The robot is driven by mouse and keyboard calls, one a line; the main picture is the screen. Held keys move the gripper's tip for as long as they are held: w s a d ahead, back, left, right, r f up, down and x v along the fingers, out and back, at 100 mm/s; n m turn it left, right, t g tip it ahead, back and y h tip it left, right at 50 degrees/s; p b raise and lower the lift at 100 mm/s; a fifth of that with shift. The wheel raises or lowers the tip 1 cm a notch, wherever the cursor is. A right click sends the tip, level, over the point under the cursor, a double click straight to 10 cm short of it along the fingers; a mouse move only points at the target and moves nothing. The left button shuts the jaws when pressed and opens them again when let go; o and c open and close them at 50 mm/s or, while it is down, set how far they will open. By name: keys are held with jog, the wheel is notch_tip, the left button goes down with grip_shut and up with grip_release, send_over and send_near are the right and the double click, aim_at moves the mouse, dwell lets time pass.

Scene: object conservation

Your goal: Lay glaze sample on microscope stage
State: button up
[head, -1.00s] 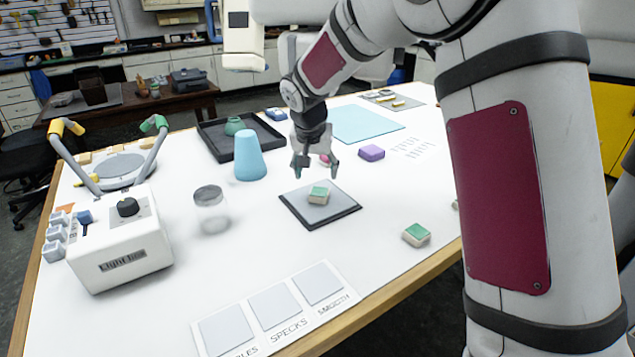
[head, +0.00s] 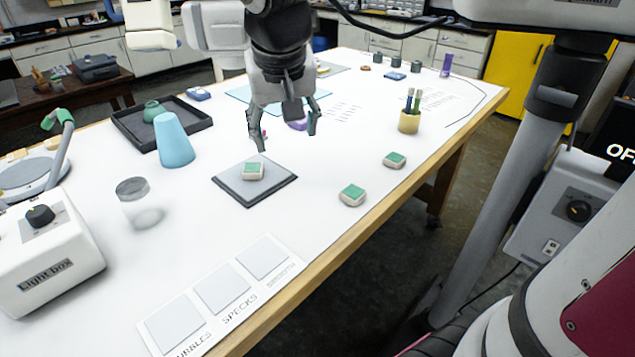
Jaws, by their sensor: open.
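A glaze sample (head: 253,172), a small pale block with a green top, lies flat on a dark-edged square plate with a grey top (head: 284,186), which looks like the stage. The sample sits near the middle of the plate, clear of its edges. My gripper (head: 287,141) hangs beyond and to the right of the plate in the head view. Its fingers are spread and empty, apart from the sample. Two similar green-topped blocks lie on the white table to the right, a nearer one (head: 352,195) and a farther one (head: 395,160).
A blue cone (head: 174,140), a clear jar (head: 133,190) and a light box (head: 45,262) stand to the left. A dark tray (head: 190,112) lies behind. A labelled card (head: 195,318) lies in front. A yellow pen cup (head: 409,122) stands at the right. The table front edge (head: 330,235) is wooden.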

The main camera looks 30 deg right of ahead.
jog(key=s+f+n+y, duration=0.1)
jog(key=s+f+n, duration=0.1)
jog(key=s, duration=1.6)
jog(key=shift+s+a+n+t+y, duration=0.15)
jog(key=shift+s+n+t+y, duration=0.05)
jog(key=shift+n+t+y, duration=0.2)
jog(key=shift+c, duration=0.2)
